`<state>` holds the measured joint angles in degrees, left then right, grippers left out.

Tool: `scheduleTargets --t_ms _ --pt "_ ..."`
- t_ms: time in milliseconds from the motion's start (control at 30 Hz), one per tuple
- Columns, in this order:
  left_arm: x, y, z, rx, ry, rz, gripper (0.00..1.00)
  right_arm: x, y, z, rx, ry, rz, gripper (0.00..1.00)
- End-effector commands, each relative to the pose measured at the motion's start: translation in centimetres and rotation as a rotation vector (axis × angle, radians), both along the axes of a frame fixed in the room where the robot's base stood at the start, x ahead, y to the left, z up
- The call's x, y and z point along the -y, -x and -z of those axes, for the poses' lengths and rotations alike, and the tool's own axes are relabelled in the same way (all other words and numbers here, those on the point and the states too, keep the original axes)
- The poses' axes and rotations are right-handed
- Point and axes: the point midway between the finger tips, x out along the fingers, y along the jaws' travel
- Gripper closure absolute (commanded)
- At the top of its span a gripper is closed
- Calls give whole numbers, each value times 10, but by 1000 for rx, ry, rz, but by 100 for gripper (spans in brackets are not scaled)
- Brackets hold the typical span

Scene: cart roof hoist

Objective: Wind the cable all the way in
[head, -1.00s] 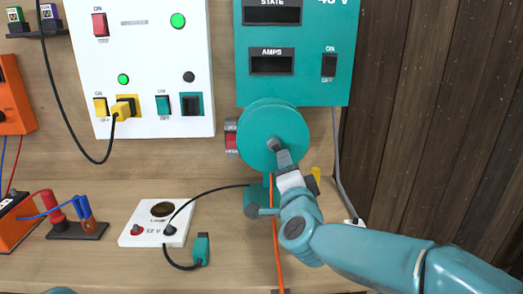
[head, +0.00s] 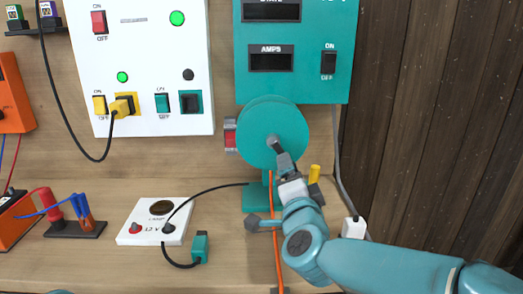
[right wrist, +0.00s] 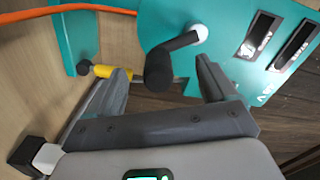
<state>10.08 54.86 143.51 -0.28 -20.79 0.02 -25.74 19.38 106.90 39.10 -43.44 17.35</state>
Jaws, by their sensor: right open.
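The teal cable drum (head: 258,115) stands upright below the teal panel. The orange cable (head: 277,245) hangs from it down past the bottom edge of the head view. A dark crank with a pale hub sits on the drum's front; the crank handle (right wrist: 158,68) shows in the right wrist view. My right gripper (head: 287,171) is at the crank, below the drum's centre. In the right wrist view the right gripper (right wrist: 164,68) is open, its fingers on either side of the handle, with visible gaps. My left gripper is out of view.
A yellow knob (head: 314,174) is close beside my right gripper; it also shows in the wrist view (right wrist: 101,70). A red switch (head: 230,138) is left of the drum. A white lamp box (head: 150,221) and teal plug (head: 200,247) lie on the bench to the left.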

Motion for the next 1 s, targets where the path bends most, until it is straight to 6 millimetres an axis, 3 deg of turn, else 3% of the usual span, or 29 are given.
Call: scheduleTargets --t_ms 500,1000 --pt "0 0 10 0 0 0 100 0 52 0 1 0 -1 15" --pt "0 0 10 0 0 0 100 0 55 0 0 0 0 15"
